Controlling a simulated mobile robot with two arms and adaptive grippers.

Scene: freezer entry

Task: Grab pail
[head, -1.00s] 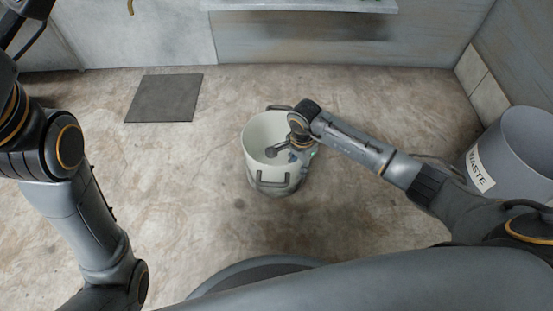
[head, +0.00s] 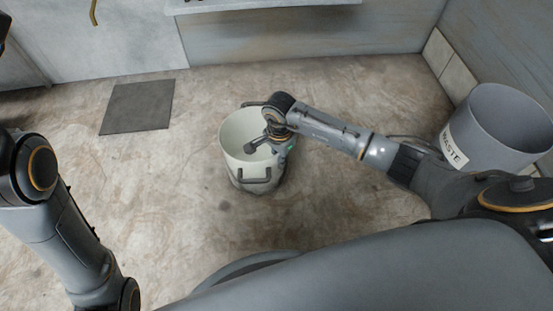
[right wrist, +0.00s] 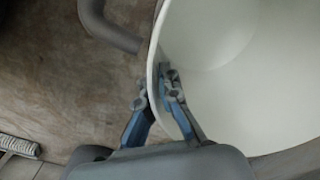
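The pail (head: 236,138) is a white round bucket with dark handles, standing upright on the floor in the middle of the head view. My right gripper (head: 280,150) is at the pail's right rim, largely hidden by its own wrist in the head view. In the right wrist view, the blue-grey fingers of this gripper (right wrist: 156,92) straddle the rim of the pail (right wrist: 225,85), one outside and one inside, and look closed on the wall. A grey handle shows at the upper left there. My left arm is at the left, but its gripper is out of view.
A grey waste bin (head: 478,128) stands at the right by the wall. A dark mat (head: 138,107) lies flat at the upper left. A shelf edge (head: 270,5) juts from the back wall. The floor around the pail is clear.

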